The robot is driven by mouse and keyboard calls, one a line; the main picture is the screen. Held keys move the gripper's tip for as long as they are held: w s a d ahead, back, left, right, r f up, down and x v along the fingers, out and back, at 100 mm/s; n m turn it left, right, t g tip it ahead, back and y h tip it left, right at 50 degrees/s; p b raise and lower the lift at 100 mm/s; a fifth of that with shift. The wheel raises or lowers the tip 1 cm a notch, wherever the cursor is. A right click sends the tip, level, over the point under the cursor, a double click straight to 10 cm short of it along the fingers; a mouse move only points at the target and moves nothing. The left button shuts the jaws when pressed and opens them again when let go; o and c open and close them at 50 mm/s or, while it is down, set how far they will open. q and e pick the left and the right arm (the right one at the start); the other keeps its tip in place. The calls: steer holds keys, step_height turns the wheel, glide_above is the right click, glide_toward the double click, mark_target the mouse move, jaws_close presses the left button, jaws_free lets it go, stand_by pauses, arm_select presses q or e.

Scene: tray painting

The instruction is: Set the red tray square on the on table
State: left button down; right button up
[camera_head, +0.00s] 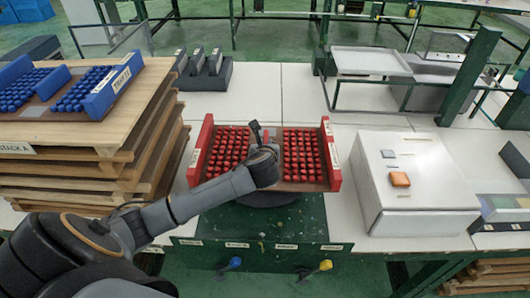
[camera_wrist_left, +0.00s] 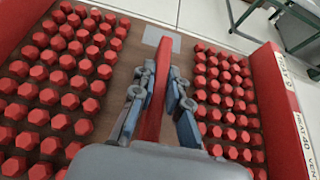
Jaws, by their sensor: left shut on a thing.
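The red tray (camera_head: 329,158) is in the middle of the head view, with rows of red knobs between its two red side walls. Its right wall (camera_wrist_left: 283,95) also shows in the left wrist view. My left gripper (camera_head: 258,138) is over the tray's middle. In the left wrist view, my left gripper (camera_wrist_left: 161,75) has a finger on each side of the upright red centre bar (camera_wrist_left: 156,100) and is shut on it. The tray is above a dark round stand (camera_head: 268,199), mostly hidden beneath it. I cannot tell whether they touch. My right gripper is not in view.
A stack of wooden pallets (camera_head: 160,120) with a blue tray (camera_head: 104,100) stands left. A white box (camera_head: 425,192) with an orange block (camera_head: 400,180) is right. A dark holder (camera_head: 205,76) is behind left. White tabletop (camera_head: 300,95) behind the tray is clear.

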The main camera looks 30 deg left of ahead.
arm_select(q)
steer(key=shift+w+a+f, duration=0.7)
steer(key=shift+w+f, duration=0.15)
steer(key=shift+f, duration=1.75)
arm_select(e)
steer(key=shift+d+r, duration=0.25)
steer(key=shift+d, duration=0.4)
arm_select(q)
steer(key=c, duration=1.7)
jaws_free()
steer(key=shift+f, duration=0.2)
steer(key=o, duration=0.4)
steer(key=shift+c, duration=0.2)
steer(key=shift+s, duration=0.1)
steer(key=shift+r, duration=0.1)
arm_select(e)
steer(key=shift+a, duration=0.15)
